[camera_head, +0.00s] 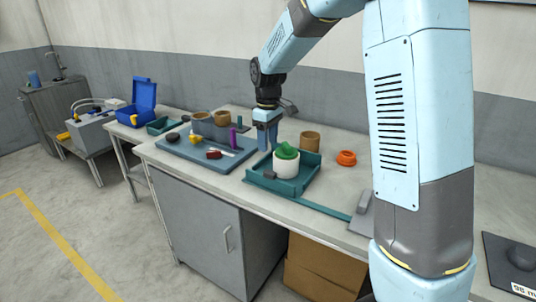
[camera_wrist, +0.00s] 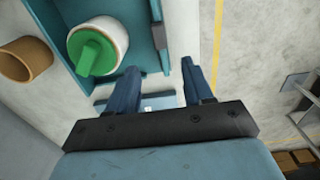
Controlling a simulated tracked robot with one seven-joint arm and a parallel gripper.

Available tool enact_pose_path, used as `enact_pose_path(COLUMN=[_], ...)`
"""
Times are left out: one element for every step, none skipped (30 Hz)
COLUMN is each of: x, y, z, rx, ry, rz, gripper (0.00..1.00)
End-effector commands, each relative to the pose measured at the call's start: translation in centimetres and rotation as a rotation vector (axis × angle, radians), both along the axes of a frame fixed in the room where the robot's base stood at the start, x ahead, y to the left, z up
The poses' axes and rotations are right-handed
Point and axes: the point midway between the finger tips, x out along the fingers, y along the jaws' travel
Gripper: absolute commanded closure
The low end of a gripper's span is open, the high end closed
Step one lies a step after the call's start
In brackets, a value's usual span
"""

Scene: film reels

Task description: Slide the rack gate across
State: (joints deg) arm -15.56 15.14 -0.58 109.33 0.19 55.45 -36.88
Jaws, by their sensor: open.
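A teal rack (camera_head: 312,172) stands on the bench with a white cylinder (camera_head: 286,168) topped by a green piece (camera_head: 286,151) inside it. A small dark grey block (camera_head: 269,175) sits at its near left side; a grey tab on the rack wall (camera_wrist: 163,38) shows in the wrist view, perhaps the gate's handle. I cannot clearly tell the gate from the rack walls. My gripper (camera_head: 268,138) points down just behind and left of the rack. In the wrist view my gripper (camera_wrist: 160,88) has its fingers apart, with nothing between them, beside the rack.
A blue-grey board (camera_head: 190,152) with a purple piece, a red-handled tool and other items lies to the left. A teal strip (camera_head: 322,209) runs right to a grey block (camera_head: 362,203).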

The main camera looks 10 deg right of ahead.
Motion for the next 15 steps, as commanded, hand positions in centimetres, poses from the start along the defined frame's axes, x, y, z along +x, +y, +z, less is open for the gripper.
enact_pose_path(x=[0.0,0.0,0.1,0.1,0.0,0.0,0.0,0.0,0.0,0.0,0.0,0.0,0.0,0.0,0.0], y=[0.0,0.0,0.0,0.0,0.0,0.0,0.0,0.0,0.0,0.0,0.0,0.0,0.0,0.0,0.0], z=[0.7,1.1,1.5,1.7,1.9,2.2,2.3,2.4,2.5,2.5,2.5,2.5,2.5,2.5,2.5], rx=[0.001,0.0,0.0,0.0,0.0,0.0,0.0,0.0,0.0,0.0,0.0,0.0,0.0,0.0,0.0], ry=[-0.002,-0.001,-0.001,-0.001,-0.001,0.0,0.0,0.0,0.0,0.0,0.0,0.0,0.0,0.0,0.0], rz=[0.0,0.0,0.0,0.0,0.0,0.0,0.0,0.0,0.0,0.0,0.0,0.0,0.0,0.0,0.0], gripper=[0.49,0.49,0.49,0.49,0.49,0.49,0.49,0.49,0.49,0.49,0.49,0.49,0.49,0.49,0.49])
